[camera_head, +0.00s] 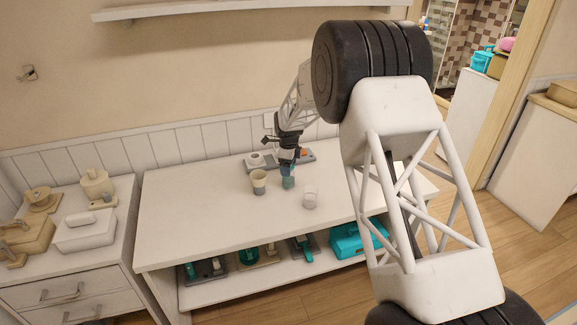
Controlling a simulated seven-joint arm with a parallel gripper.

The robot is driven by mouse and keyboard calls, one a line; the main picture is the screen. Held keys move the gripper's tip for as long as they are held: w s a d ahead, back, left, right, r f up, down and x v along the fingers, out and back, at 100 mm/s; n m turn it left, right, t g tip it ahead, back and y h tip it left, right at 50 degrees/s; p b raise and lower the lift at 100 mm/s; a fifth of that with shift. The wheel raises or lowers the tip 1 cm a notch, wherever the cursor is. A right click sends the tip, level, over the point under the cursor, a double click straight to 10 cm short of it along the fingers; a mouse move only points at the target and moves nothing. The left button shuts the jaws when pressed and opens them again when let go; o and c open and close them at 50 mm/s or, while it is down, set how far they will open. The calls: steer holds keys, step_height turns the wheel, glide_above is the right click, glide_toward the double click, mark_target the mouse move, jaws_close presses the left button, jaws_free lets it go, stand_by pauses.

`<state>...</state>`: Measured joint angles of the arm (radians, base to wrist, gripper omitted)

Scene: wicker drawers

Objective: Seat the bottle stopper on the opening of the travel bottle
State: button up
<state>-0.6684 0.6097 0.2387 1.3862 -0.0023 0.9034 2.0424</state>
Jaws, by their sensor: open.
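My gripper (287,161) hangs over the back middle of the white table, pointing down. It is open, though its fingers are small and dark in this view. Right below it stands a small teal bottle-like thing (288,183), which looks like the travel bottle. A darker blue piece (287,170) sits between the fingers and the teal body; it may be the bottle stopper. I cannot tell whether it is seated on the opening or touches the fingers.
A beige and grey cup (259,182) stands left of the teal thing, and a clear glass (310,198) to its right. Behind is a grey tray (268,167) with white and orange items. The white table's (200,210) left side is clear. Several teal items fill the lower shelf.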

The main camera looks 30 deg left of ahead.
steer(key=shift+r, duration=0.1)
steer(key=shift+r, duration=3.85)
